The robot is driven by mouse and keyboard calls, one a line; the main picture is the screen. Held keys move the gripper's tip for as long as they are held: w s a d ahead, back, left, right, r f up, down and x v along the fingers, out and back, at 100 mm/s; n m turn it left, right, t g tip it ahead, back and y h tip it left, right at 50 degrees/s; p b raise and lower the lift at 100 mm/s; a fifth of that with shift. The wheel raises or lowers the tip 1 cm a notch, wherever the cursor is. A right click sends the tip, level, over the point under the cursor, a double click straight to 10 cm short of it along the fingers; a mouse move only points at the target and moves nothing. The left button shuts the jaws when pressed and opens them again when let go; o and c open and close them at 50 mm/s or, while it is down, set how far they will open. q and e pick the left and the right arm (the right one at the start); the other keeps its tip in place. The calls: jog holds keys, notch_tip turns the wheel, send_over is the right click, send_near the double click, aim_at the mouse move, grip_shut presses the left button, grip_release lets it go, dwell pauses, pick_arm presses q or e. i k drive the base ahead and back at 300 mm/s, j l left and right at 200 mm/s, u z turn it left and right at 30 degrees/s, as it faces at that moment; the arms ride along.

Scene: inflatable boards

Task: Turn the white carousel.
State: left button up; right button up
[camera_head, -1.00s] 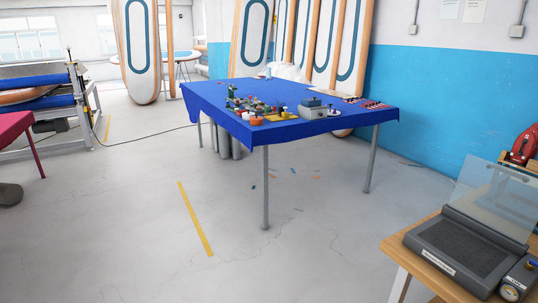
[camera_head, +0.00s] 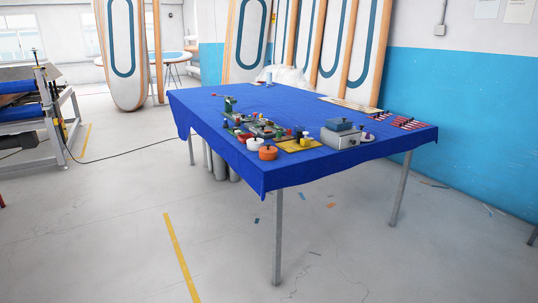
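A table with a blue cloth (camera_head: 225,105) stands ahead, with small items along its near side. I cannot tell for sure which one is the white carousel. A small white round piece (camera_head: 255,143) with a dark top sits near the front edge, beside an orange round piece (camera_head: 268,153). A flat white disc (camera_head: 369,139) with something small and purple on it shows partly behind a grey box with a blue top (camera_head: 341,138). Neither of my grippers is in view.
A yellow tray (camera_head: 298,145) and red-and-white strips (camera_head: 408,123) lie on the table. Tall boards (camera_head: 245,40) lean at the back wall. A roller machine (camera_head: 30,105) stands at the left.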

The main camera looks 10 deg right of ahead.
aim_at(362, 139)
jog(key=i+l+z, duration=0.2)
jog(key=i+z, duration=0.65)
jog(key=i, duration=0.15)
jog(key=i+z, duration=0.45)
jog(key=i+j+z, duration=0.4)
jog(key=i, duration=0.15)
